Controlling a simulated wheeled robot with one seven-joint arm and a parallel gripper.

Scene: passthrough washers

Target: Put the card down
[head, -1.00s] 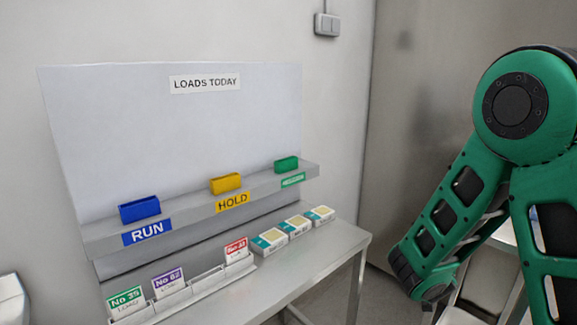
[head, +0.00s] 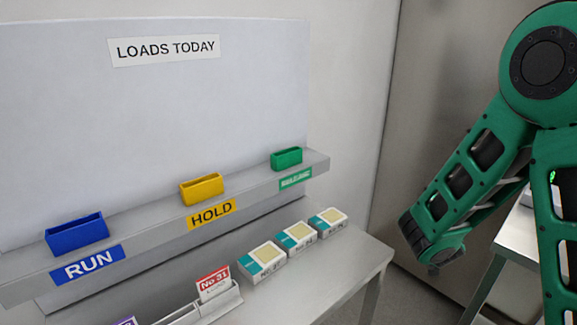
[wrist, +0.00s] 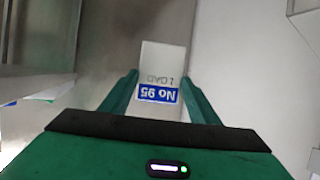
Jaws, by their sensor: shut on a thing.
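A white card with a blue band reading "No 95" and the word "LOAD" (wrist: 163,62) is held between the fingers of my gripper (wrist: 160,95) in the wrist view. The gripper is shut on it, and the card looks upside down in that view. My green arm shows at the right of the head view, but the gripper and the card are out of that view. Nothing touches the card except the fingers, as far as I can see.
A ledge (head: 150,235) bears a blue RUN holder (head: 77,235), a yellow HOLD holder (head: 202,190) and a green holder (head: 287,159). Below, a steel table (head: 335,265) has a card rack (head: 195,313) with a red "No 31" card (head: 214,284) and several small boxes (head: 262,262).

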